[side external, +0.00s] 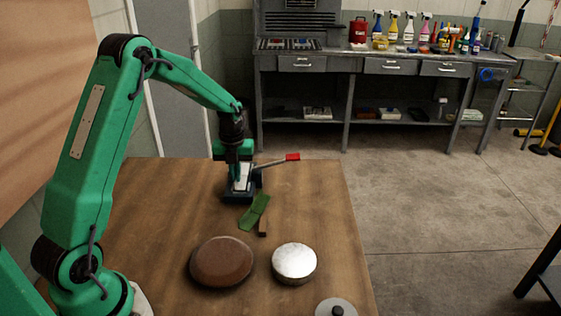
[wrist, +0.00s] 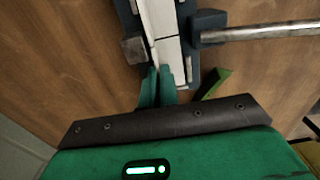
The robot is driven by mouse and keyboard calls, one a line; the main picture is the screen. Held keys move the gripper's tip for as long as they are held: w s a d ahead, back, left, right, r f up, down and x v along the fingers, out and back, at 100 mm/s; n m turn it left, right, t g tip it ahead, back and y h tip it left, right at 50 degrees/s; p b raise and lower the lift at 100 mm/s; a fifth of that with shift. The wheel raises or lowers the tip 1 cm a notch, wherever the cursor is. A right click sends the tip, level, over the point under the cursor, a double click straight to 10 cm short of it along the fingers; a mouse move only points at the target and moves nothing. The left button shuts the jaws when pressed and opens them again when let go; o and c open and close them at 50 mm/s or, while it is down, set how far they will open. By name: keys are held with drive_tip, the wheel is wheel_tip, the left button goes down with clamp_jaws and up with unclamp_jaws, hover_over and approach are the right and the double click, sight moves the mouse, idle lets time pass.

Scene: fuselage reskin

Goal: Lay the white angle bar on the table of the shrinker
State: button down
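The shrinker (side external: 238,196) is a small dark blue tool on the wooden table, with a lever ending in a red handle (side external: 292,157). My gripper (side external: 238,163) points down right above it. In the wrist view, my gripper's green fingers (wrist: 158,84) are close together on the near end of the white angle bar (wrist: 149,38). The bar reaches away from the fingers along the shrinker's pale table (wrist: 168,45). I cannot tell whether the bar touches that table. In the side view only a little white (side external: 242,179) shows below my gripper.
A brown round pad (side external: 222,262), a silver-topped round (side external: 294,261) and a knobbed disc (side external: 337,308) are nearer. The table's right side (side external: 325,200) is clear.

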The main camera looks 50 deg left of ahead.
drive_tip(key=shift+f, duration=0.3)
drive_tip(key=c, duration=1.6)
unclamp_jaws()
